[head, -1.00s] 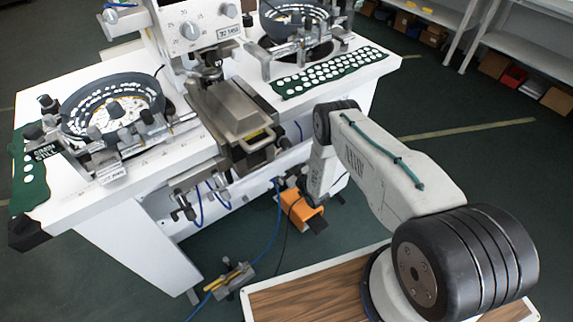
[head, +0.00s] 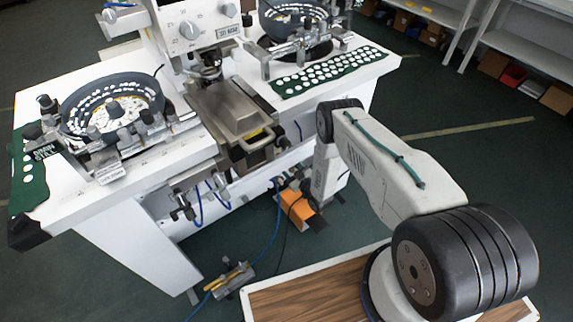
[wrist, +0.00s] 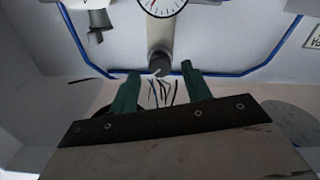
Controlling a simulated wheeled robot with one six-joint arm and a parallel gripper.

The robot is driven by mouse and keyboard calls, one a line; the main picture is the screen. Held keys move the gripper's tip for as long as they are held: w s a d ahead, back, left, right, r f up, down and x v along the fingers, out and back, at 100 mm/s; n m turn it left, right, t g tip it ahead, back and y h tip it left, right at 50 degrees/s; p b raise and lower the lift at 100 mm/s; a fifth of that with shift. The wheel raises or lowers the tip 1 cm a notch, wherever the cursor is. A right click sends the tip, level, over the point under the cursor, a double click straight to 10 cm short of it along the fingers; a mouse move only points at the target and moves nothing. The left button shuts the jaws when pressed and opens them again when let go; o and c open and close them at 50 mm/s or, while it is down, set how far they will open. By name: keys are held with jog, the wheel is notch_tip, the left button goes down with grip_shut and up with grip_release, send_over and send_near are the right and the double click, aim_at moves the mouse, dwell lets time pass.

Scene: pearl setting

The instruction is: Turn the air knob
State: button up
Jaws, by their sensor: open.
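In the wrist view, a dark round knob (wrist: 159,64) sits at the lower end of a pale grey cylinder, below a white gauge with a red needle. It looks like the air knob. My gripper (wrist: 160,73) is open, with its two green fingers on either side of the knob's line. The fingertips are close to the knob, but I cannot tell whether they reach around it. Nothing is held. In the head view, my arm reaches down beside the white bench, and neither the gripper's fingers nor this knob shows clearly.
Blue tubing (wrist: 225,76) runs along the panel near the knob. A dark fitting (wrist: 97,22) hangs to its left. In the head view, the white bench (head: 125,225) carries two bowl feeders. An orange pedal (head: 299,208) and a metal fitting (head: 232,279) lie on the green floor.

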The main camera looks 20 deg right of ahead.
jog(key=v, duration=0.5)
jog(key=shift+s+d, duration=0.1)
jog(key=shift+s, duration=0.05)
